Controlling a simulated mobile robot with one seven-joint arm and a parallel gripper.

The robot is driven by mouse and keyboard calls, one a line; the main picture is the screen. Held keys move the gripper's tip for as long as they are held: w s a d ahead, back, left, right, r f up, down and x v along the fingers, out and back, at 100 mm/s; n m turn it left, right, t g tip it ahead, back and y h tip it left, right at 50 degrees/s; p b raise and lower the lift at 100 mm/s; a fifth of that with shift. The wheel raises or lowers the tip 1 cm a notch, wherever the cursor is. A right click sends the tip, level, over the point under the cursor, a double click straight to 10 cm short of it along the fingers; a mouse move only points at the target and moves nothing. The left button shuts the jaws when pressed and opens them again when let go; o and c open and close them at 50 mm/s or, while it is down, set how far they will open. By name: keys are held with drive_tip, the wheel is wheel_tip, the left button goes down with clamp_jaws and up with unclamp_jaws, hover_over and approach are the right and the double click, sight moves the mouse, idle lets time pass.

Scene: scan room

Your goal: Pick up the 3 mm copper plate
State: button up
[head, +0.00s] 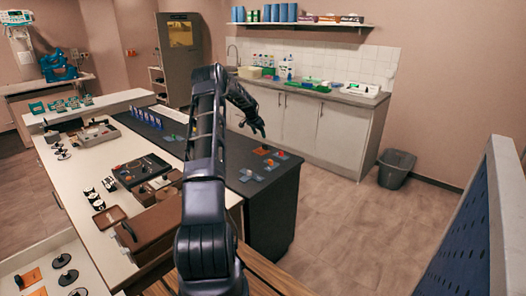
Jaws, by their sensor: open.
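My gripper (258,131) is at the end of my raised arm, in the air above or beyond the right end of the dark bench top (228,170). It is small in the view, its jaws are apart, and nothing shows between them. Below it, an orange copper-coloured plate (262,150) lies on the dark top, with small blue-grey plates bearing orange pieces beside it. Another orange plate (31,278) lies in the pale tray at the lower left. No thickness marks can be read, so I cannot tell which plate is 3 mm. My arm hides part of the bench.
A white bench (75,185) with small black parts, a brown case (145,232) and a grey tray (95,134) stands at left. Blue upright plates (146,118) stand in a row. A sink counter (335,95) is behind, a bin (396,168) at right. The floor (345,225) at right is clear.

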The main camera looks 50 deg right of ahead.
sight(264, 145)
drive_tip(key=x, duration=1)
drive_tip(key=shift+d+f, duration=0.2)
drive_tip(key=shift+f, duration=0.15)
